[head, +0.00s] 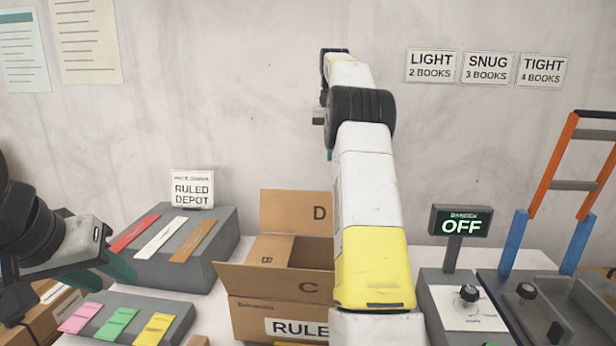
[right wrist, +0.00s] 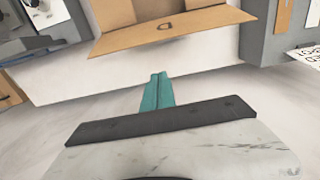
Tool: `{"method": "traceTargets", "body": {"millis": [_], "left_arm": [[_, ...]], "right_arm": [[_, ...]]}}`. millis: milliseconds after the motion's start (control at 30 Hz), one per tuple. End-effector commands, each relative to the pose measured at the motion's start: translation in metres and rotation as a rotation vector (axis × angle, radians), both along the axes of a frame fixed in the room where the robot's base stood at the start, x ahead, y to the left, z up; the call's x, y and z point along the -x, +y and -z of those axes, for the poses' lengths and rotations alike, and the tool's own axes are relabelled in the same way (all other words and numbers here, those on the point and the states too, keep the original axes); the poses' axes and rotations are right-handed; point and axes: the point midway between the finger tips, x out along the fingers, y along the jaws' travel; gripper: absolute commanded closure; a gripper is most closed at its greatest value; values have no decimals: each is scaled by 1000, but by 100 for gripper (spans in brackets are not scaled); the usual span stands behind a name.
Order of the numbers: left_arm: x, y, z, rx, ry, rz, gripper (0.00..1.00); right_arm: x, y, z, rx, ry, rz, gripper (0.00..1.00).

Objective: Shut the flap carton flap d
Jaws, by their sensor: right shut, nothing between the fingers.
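The carton (head: 262,313) is brown cardboard and stands on the table in the middle of the head view, its right part hidden behind my right arm. Flap D (head: 297,211) stands up at its far side. Flap C (head: 280,284) leans outward at the near side. Panel B (head: 267,259) shows at the left of the opening. In the right wrist view, flap D (right wrist: 172,31) shows upside down, beyond my right gripper (right wrist: 158,76), which is shut, empty and apart from it. My left gripper (head: 108,272) is open and empty, left of the carton.
A grey block with coloured strips (head: 190,245) and a lower strip tray (head: 132,318) stand left of the carton. An OFF display (head: 461,225) and a knobbed grey fixture (head: 535,302) stand at the right. The wall is behind the carton.

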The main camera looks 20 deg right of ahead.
Motion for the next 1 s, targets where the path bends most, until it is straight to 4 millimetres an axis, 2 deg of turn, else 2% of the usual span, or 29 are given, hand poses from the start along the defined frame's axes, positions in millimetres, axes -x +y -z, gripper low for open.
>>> {"method": "traceTargets", "body": {"millis": [267, 367, 700, 800, 1000], "left_arm": [[0, 0, 0, 0, 0, 0, 64], [0, 0, 0, 0, 0, 0, 64], [0, 0, 0, 0, 0, 0, 64], [0, 0, 0, 0, 0, 0, 64], [0, 0, 0, 0, 0, 0, 64]], "right_arm": [[-2, -3, 17, 2, 10, 7, 100], [-1, -2, 32, 2, 11, 7, 100], [0, -2, 106, 1, 10, 7, 100], [13, 5, 96, 2, 4, 6, 100], [29, 13, 91, 3, 6, 6, 100]]}}
